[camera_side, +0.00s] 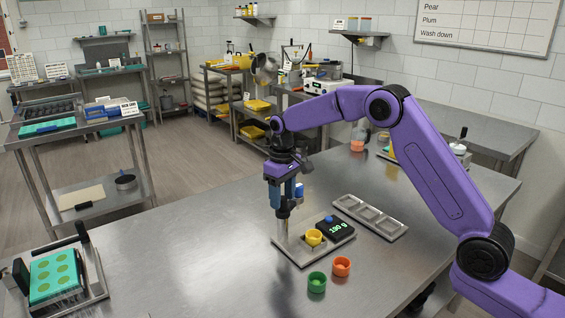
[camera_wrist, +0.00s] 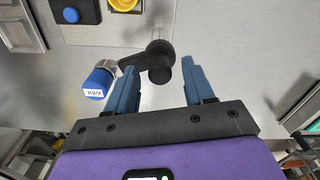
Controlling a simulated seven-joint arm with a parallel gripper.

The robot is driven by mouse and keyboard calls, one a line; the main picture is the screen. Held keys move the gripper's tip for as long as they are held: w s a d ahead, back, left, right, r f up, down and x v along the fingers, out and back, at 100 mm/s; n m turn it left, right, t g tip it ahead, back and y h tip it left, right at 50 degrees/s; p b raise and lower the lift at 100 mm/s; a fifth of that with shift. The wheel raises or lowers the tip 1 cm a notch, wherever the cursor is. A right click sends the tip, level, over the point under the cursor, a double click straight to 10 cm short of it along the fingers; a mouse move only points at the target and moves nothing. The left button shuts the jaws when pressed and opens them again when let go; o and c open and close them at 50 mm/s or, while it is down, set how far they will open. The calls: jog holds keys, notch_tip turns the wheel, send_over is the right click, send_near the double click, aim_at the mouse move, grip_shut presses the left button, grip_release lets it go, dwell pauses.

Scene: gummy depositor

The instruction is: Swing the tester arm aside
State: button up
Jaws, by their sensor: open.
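The tester arm (camera_wrist: 150,62) is a black bar with a round black hub, carrying a metal and blue head (camera_wrist: 97,84) on its left in the wrist view. In the side view the blue head (camera_side: 299,190) shows beside my fingers. My gripper (camera_wrist: 160,72) has two blue fingers, standing apart on either side of the hub, with the bar passing by the left finger. I cannot tell whether they touch it. In the side view my gripper (camera_side: 281,212) points down over the metal base plate (camera_side: 290,246), largely hiding the tester.
A yellow cup (camera_side: 313,238) sits on the plate beside a black scale (camera_side: 339,229) reading 190 g. Green (camera_side: 317,282) and orange (camera_side: 342,266) cups stand in front. A metal tray (camera_side: 370,216) lies behind. A teal mould press (camera_side: 56,278) is far left; table between is clear.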

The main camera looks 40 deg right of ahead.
aim_at(282, 198)
notch_tip(282, 198, up, 16)
dwell(0.5)
jog(key=shift+s+a+f, duration=0.1)
jog(key=s+a+f+n, duration=0.1)
jog(key=s+a+n, duration=0.2)
jog(key=s, duration=0.7)
jog(key=s+a+f+n, duration=0.2)
jog(key=s+a, duration=0.2)
jog(key=s, duration=0.6)
jog(key=s+d+f+n, duration=0.1)
jog(key=s+d+f, duration=0.1)
jog(key=s, duration=0.5)
jog(key=s+d+f+n, duration=0.2)
jog(key=s+d+f, duration=0.1)
jog(key=s, duration=0.5)
jog(key=s+d+f+n, duration=0.1)
jog(key=s+d+f, duration=0.2)
jog(key=s+d, duration=0.2)
jog(key=s, duration=0.3)
jog(key=shift+f+n, duration=0.25)
jog(key=shift+n, duration=0.15)
